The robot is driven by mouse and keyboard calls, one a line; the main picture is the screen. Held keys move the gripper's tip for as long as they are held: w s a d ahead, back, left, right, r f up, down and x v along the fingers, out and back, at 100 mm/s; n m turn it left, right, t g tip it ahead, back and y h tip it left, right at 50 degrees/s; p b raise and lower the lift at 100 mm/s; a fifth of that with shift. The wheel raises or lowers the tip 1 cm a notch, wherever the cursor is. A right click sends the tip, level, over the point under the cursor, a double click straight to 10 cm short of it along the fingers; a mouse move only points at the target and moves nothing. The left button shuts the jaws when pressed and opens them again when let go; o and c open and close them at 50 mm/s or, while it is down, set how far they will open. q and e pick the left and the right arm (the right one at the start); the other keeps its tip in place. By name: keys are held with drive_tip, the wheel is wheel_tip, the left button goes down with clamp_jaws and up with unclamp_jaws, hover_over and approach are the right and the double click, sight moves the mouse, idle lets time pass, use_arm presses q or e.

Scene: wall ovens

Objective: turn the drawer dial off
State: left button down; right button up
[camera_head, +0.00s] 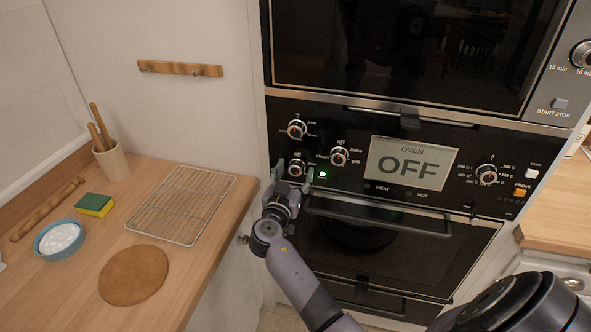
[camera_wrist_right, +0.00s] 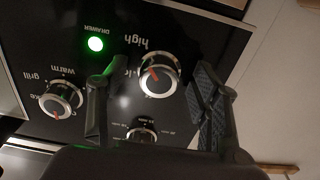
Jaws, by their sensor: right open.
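The drawer dial (camera_head: 297,167) is the lower left knob on the black oven panel, near a lit green drawer light (camera_head: 322,175). In the right wrist view, which is turned upside down, the drawer dial (camera_wrist_right: 158,75) shows a silver rim and a red pointer mark, with the word "high" beside it. My right gripper (camera_head: 294,171) is open in front of it. In the wrist view its two fingers (camera_wrist_right: 157,80) stand on either side of the dial, with gaps visible; depth and contact are hard to tell. My left gripper is not in view.
Other knobs sit close by: one above (camera_head: 297,129), one to the right (camera_head: 338,156). The oven display (camera_head: 411,163) reads OFF. An oven door handle (camera_head: 378,215) runs below the panel. A wooden counter (camera_head: 205,265) with a wire rack (camera_head: 180,205) is at left.

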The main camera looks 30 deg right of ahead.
drive_tip(key=shift+c, duration=0.6)
drive_tip(key=c, duration=1)
drive_tip(key=shift+c, duration=0.2)
